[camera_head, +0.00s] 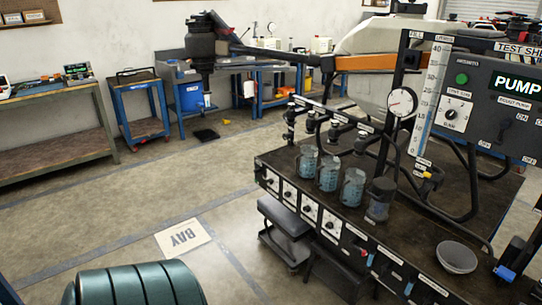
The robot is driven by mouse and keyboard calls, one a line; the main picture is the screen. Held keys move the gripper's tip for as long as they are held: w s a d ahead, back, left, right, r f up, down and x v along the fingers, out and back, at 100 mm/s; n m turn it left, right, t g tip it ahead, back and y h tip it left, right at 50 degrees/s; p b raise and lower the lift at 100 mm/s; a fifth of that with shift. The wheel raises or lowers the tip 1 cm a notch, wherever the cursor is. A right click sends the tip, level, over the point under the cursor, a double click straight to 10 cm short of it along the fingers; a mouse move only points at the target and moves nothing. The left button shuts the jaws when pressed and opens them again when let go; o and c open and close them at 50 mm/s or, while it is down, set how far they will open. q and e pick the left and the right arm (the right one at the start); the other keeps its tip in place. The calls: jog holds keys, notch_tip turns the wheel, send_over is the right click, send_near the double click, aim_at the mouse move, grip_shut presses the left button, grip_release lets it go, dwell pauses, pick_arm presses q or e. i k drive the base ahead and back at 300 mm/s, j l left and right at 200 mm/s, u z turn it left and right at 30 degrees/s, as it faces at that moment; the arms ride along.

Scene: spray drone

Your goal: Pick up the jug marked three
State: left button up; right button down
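Several jugs stand in a row on the dark top of the test bench (415,245), under a row of nozzles. Three are clear with a bluish tint: a far one (307,162), a middle one (328,174) and a nearer one (353,187). A darker jug or cup (380,199) stands at the near end of the row. The markings are too small to read, so I cannot tell which jug is marked three. Neither of my grippers can be made out in this view.
A grey bowl (457,257) sits on the bench's near right. A pressure gauge (402,101) and a pump panel (490,108) rise behind the jugs. A low grey stool (285,218) stands before the bench. A ribbed teal cylinder (135,284) is at lower left. The floor between is open.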

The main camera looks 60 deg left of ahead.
aim_at(308, 156)
jog(key=u, duration=1.55)
